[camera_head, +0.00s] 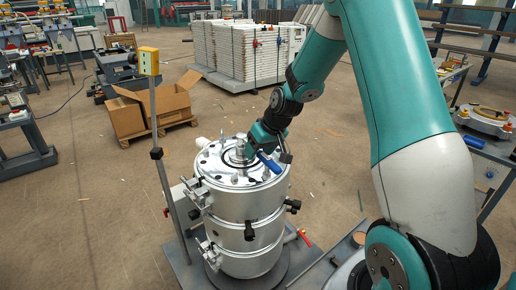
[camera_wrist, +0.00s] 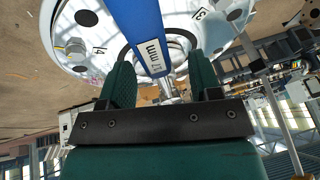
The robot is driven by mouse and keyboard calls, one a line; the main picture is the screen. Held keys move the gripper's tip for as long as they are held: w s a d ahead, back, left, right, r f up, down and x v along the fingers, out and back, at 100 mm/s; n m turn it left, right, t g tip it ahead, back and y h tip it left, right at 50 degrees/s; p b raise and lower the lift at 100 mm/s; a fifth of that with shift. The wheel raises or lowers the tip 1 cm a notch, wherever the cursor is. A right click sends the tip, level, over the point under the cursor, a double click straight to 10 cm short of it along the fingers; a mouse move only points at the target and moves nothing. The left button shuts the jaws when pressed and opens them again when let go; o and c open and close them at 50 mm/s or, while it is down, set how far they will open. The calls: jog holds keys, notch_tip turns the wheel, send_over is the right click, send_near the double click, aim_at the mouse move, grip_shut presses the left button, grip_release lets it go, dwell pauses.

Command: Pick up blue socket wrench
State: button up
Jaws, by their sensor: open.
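The blue socket wrench (camera_head: 269,163) is at the right part of the round metal top of the extruder cylinder (camera_head: 222,176). In the wrist view its blue handle (camera_wrist: 137,24), with a white "17 mm" label, runs from the top edge toward the gap between my fingers. My gripper (camera_head: 266,148) is at the wrench, over the cylinder top. In the wrist view its two green fingers (camera_wrist: 160,72) are apart, one on each side of the handle's lower end. I cannot tell whether they touch it. The wrench's far end is partly hidden.
The cylinder top carries numbered bolt positions and small fittings. A yellow box on an upright post (camera_head: 149,62) stands left of the cylinder. A cardboard box (camera_head: 153,105) on a pallet and stacked white panels (camera_head: 237,50) are behind. Open floor lies on the left.

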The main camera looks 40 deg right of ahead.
jog(key=shift+f, duration=0.2)
grip_shut()
jog(key=shift+w+r, duration=0.1)
notch_tip(320, 180, up, 20)
jog(key=b, duration=0.4)
jog(key=c, duration=0.7)
grip_release()
grip_shut()
